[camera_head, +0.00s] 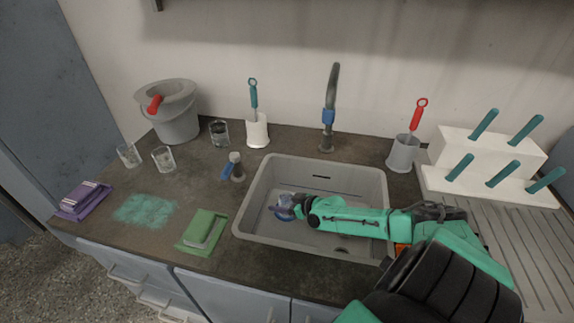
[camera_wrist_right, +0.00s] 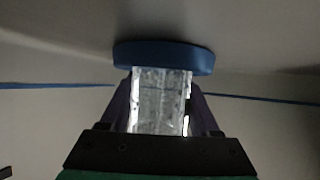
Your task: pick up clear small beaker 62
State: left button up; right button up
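My right arm reaches down into the grey sink, and my right gripper (camera_head: 290,206) is at a clear, bluish vessel (camera_head: 282,208) in the left part of the basin. In the right wrist view, my right gripper (camera_wrist_right: 162,105) has its dark fingers close against both sides of a clear glass body (camera_wrist_right: 160,98) with a blue disc (camera_wrist_right: 163,57) at its far end. I cannot read a label. Other clear beakers stand on the counter: one at the left (camera_head: 129,155), one beside it (camera_head: 164,158) and one farther back (camera_head: 220,132). My left gripper is not in view.
The sink (camera_head: 252,204) has a faucet (camera_head: 329,110) behind it. A grey bucket (camera_head: 176,112), a white brush holder (camera_head: 257,132), a grey holder (camera_head: 403,153) and a white rack (camera_head: 490,150) stand around. A green cloth (camera_head: 202,232) lies left of the sink.

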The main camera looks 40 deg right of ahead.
grip_shut()
jog(key=shift+r, duration=0.1)
notch_tip(320, 180, up, 2)
jog(key=shift+r+p, duration=0.1)
jog(key=shift+p, duration=1)
notch_tip(320, 180, up, 18)
jog(key=p, duration=0.9)
jog(key=shift+f+p, duration=0.25)
jog(key=shift+p, duration=0.1)
